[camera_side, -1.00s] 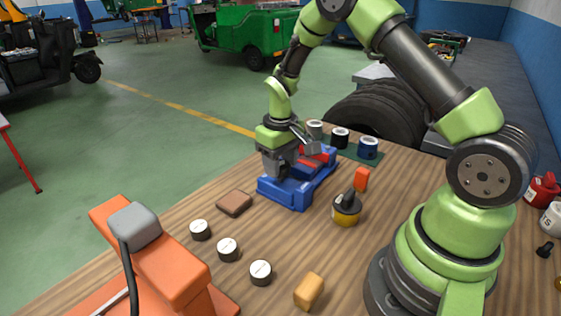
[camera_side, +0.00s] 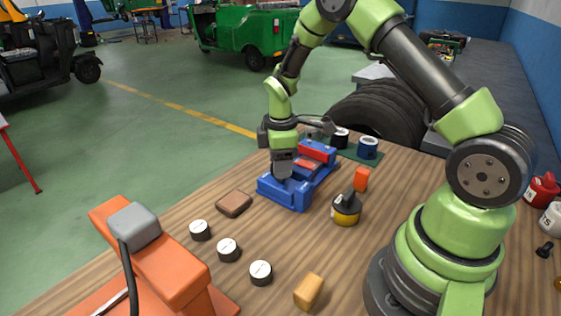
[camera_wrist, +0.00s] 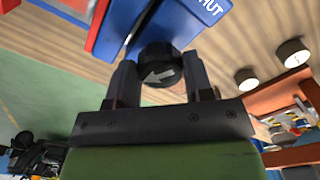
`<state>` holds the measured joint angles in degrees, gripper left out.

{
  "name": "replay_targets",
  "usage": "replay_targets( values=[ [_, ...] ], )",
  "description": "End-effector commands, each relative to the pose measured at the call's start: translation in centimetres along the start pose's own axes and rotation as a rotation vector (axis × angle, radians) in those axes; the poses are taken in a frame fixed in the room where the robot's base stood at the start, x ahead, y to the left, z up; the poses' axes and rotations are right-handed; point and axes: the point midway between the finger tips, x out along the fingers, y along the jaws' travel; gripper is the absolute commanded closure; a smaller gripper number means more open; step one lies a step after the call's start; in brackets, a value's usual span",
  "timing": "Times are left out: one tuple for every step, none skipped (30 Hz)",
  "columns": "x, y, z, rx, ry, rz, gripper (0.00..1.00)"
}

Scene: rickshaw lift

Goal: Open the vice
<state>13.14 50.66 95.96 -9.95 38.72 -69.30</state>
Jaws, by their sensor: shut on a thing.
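The blue vice (camera_side: 285,196) with red parts (camera_side: 318,153) sits on the wooden bench. Its blue body also shows at the top of the wrist view (camera_wrist: 118,28), with white lettering ending in "HUT" at its upper right edge. My gripper (camera_side: 282,172) points down at the near end of the vice. In the wrist view, my gripper (camera_wrist: 158,72) has its two fingers on either side of a black round knob (camera_wrist: 159,58) with a white arrow, and is shut on it. In the side view the gripper hides the knob.
A brown block (camera_side: 234,203) lies left of the vice. Several dark round pieces with white tops (camera_side: 227,249) and a tan block (camera_side: 309,291) lie in front. Cans (camera_side: 368,147) stand behind on a green mat.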

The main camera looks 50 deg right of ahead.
Motion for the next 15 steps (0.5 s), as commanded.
replay_targets(
  values=[
    [-0.07, -0.06, 0.03, -0.041, -0.001, -0.003, 0.76],
    [-0.07, -0.05, 0.03, -0.068, -0.001, -0.003, 0.76],
    [-0.08, -0.05, 0.03, -0.105, -0.001, -0.003, 0.76],
    [-0.07, -0.04, 0.03, -0.132, -0.001, -0.003, 0.76],
    [-0.08, -0.04, 0.03, -0.158, -0.001, -0.003, 0.76],
    [-0.07, -0.03, 0.04, -0.192, -0.001, -0.003, 0.76],
    [-0.08, -0.03, 0.04, -0.216, -0.001, -0.003, 0.76],
    [-0.07, -0.03, 0.04, -0.24, -0.001, -0.003, 0.76],
    [-0.08, -0.02, 0.04, -0.271, -0.001, -0.003, 0.76],
    [-0.07, -0.02, 0.03, -0.293, -0.001, -0.003, 0.76],
    [-0.07, -0.02, 0.04, -0.315, -0.001, -0.003, 0.76],
    [-0.08, -0.01, 0.03, -0.341, -0.001, -0.003, 0.76],
    [-0.08, -0.01, 0.03, -0.359, -0.001, -0.003, 0.76],
    [-0.08, -0.01, 0.03, -0.377, -0.001, -0.003, 0.76],
    [-0.07, 0.0, 0.03, -0.398, -0.001, -0.003, 0.76]
  ],
)
